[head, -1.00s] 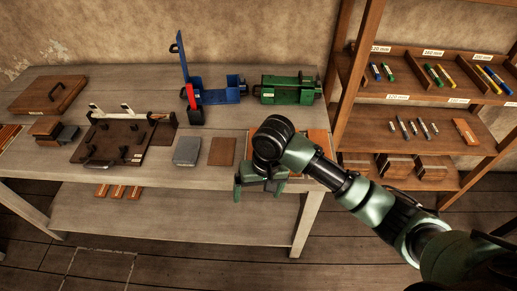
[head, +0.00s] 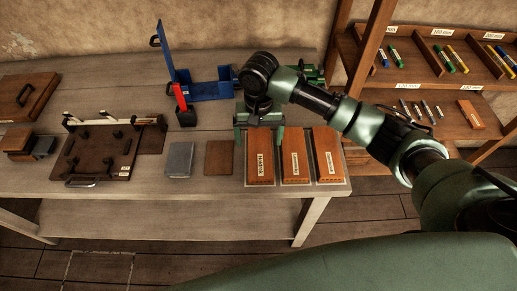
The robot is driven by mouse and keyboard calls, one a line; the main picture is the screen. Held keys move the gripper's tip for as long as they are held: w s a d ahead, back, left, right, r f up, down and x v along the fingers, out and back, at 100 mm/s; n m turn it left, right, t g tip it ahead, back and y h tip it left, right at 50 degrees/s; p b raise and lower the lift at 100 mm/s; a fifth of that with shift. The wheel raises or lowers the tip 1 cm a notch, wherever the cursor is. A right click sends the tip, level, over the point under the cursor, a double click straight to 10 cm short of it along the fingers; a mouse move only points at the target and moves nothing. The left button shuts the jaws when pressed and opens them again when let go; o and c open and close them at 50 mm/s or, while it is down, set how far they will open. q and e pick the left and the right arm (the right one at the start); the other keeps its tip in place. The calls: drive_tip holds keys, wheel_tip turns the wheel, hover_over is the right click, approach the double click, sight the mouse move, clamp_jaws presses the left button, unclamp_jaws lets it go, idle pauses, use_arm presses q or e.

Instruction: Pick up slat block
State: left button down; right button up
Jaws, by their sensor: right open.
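Three orange-brown labelled blocks lie side by side at the right end of the table: a left one (head: 260,165), a middle one (head: 294,163) and a right one (head: 327,160). Their labels are too small to read, so I cannot tell which is the slat block. My right gripper (head: 259,140) is open and points down at the far end of the left block, its fingers apart on either side. It hides that block's far end. I cannot tell its height above the block. My left gripper is not in view.
Left of the blocks lie a brown plate (head: 219,158) and a grey block (head: 179,159). A dark fixture board (head: 100,165) is further left. A blue press (head: 212,86) with a red-handled tool (head: 183,106) stands behind. A shelf rack (head: 425,78) is at the right.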

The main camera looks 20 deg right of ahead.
sight(260, 151)
drive_tip(key=shift+s+d+f+p, duration=0.1)
drive_tip(key=shift+s+f+p, duration=0.15)
drive_tip(key=shift+f, duration=0.25)
drive_tip(key=shift+s+d+f+p, duration=0.1)
drive_tip(key=shift+f+p, duration=0.15)
drive_tip(key=shift+f, duration=0.2)
wheel_tip(260, 151, down, 3)
drive_tip(key=shift+w+r, duration=0.1)
drive_tip(key=shift+r, duration=0.05)
drive_tip(key=shift+f+p, duration=0.3)
drive_tip(key=shift+f, duration=0.15)
drive_tip(key=c, duration=1.5)
drive_tip(key=shift+w, duration=0.1)
drive_tip(key=shift+c, duration=1.3)
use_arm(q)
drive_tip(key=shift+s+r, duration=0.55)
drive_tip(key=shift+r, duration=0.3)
use_arm(e)
drive_tip(key=shift+r, duration=0.2)
